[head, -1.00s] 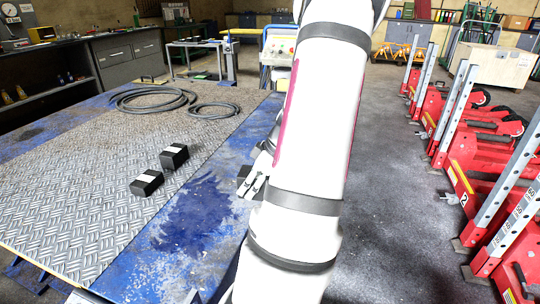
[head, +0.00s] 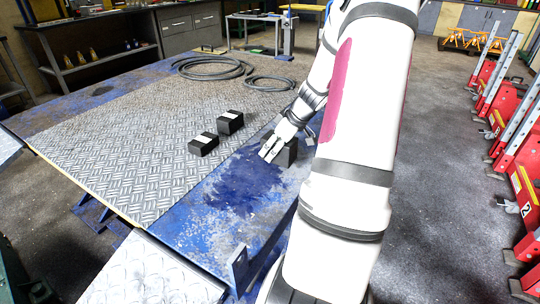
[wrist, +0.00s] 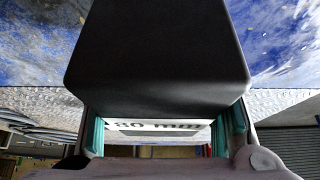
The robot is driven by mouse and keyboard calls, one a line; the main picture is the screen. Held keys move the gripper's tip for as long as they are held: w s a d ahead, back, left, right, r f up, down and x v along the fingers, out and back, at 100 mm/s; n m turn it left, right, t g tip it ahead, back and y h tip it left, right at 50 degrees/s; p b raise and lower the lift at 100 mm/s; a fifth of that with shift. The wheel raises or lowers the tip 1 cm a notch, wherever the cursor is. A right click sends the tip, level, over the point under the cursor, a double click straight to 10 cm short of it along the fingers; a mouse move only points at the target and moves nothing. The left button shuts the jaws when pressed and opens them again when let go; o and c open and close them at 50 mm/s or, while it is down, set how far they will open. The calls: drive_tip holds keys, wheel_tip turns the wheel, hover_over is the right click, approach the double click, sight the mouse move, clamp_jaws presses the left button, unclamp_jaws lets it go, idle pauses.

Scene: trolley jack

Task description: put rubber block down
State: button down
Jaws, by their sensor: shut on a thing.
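My gripper (head: 273,148) is shut on a black rubber block (head: 287,156), over the blue right border of the platform. In the wrist view the block (wrist: 158,50) fills the upper middle, between the teal-padded fingers. A white label reading "80 mm" shows on its near side. Whether its underside touches the blue surface cannot be told. Two more black blocks with white stripes, a nearer one (head: 203,144) and a farther one (head: 230,122), sit on the grey tread plate (head: 120,150), left of my gripper and apart from it.
Coiled black hoses, a large one (head: 215,68) and a smaller one (head: 270,83), lie at the platform's far end. Red jacks (head: 520,150) stand in a row on the right. The blue border (head: 235,195) nearer than the block is clear.

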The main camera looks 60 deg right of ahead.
drive_tip(key=shift+w, duration=0.85)
drive_tip(key=shift+f+b, duration=0.4)
drive_tip(key=shift+f, duration=1.4)
drive_tip(key=shift+f, duration=0.1)
drive_tip(key=c, duration=0.6)
unclamp_jaws()
